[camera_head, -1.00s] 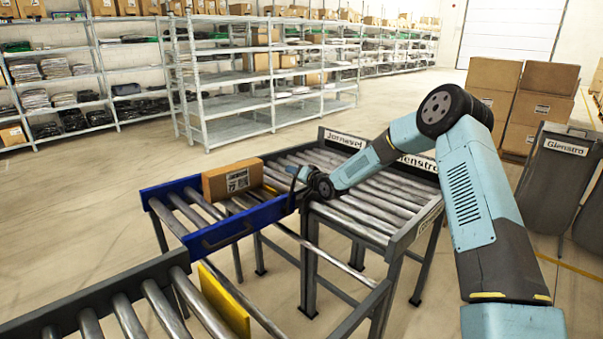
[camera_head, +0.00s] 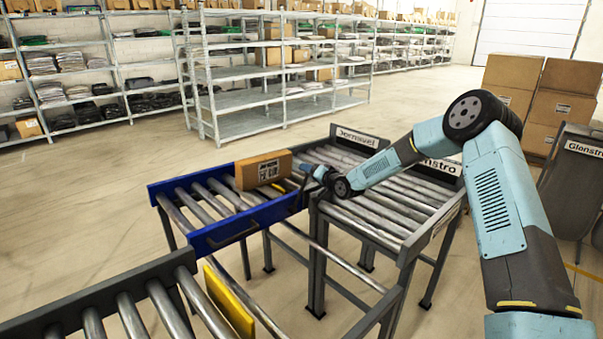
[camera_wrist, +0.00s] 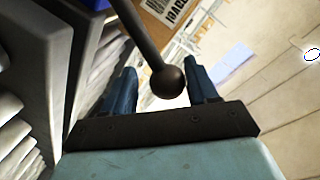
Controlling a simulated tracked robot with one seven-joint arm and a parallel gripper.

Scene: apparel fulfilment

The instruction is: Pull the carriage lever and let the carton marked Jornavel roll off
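The brown carton (camera_head: 263,170) with a white label lies on the rollers at the far side of the blue carriage (camera_head: 222,233); its marking is too small to read. Its labelled face also shows at the top of the wrist view (camera_wrist: 166,10). The carriage lever (camera_wrist: 146,38) is a dark rod ending in a ball knob. In the wrist view, the knob is between the two blue fingers of my gripper (camera_wrist: 160,86), with visible gaps on both sides. My gripper is open at the carriage's right end. The Jornavel sign (camera_head: 357,137) stands at the far end of the roller lanes.
Another roller conveyor (camera_head: 95,300) with a yellow plate (camera_head: 230,303) is at front left. Dark bins (camera_head: 572,180) and stacked cartons (camera_head: 535,100) stand right. Open floor lies behind.

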